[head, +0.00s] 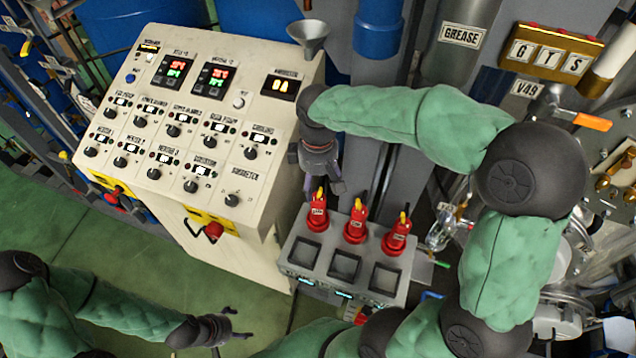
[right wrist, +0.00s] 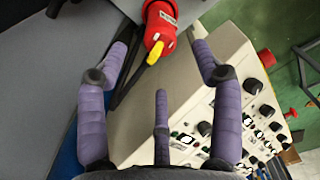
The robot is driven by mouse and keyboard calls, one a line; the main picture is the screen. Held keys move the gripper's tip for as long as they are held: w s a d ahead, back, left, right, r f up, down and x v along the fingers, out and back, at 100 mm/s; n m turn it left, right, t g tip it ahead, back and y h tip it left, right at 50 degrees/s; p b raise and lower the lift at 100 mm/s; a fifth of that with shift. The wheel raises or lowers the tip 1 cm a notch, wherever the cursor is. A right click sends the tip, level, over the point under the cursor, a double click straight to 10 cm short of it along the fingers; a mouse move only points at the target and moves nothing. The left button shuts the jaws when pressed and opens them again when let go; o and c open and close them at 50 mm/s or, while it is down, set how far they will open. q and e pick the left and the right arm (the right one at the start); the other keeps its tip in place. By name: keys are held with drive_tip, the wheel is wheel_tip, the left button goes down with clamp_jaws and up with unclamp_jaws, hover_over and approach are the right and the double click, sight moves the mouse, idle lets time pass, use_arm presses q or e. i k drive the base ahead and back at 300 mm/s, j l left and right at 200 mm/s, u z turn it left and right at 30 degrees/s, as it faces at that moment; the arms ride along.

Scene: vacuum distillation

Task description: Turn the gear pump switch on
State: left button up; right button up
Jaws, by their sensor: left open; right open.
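The cream control panel (head: 172,88) stands at the left in the head view, with rows of black knobs under small lit displays. The knob whose label appears to read gear pump (head: 217,142) is in the upper row, second from the right; the label is small and blurred. My left gripper (head: 236,324) is open and empty, low in front of the panel and well apart from it. My right gripper (head: 322,175) is beside the panel's right edge, above the red bottles, with fingers pointing down. The right wrist view shows its fingers (right wrist: 160,75) spread, with nothing held.
Several red bottles with yellow tips (head: 355,228) stand in a grey holder (head: 300,253) right of the panel; one shows ahead of my right fingers (right wrist: 158,25). A metal funnel (head: 309,36) is at the panel's top right corner. Green floor (head: 90,225) before the panel is clear.

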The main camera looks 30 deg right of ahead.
sight(209, 142)
drive_tip(key=k+j, duration=0.8)
drive_tip(key=k, duration=0.05)
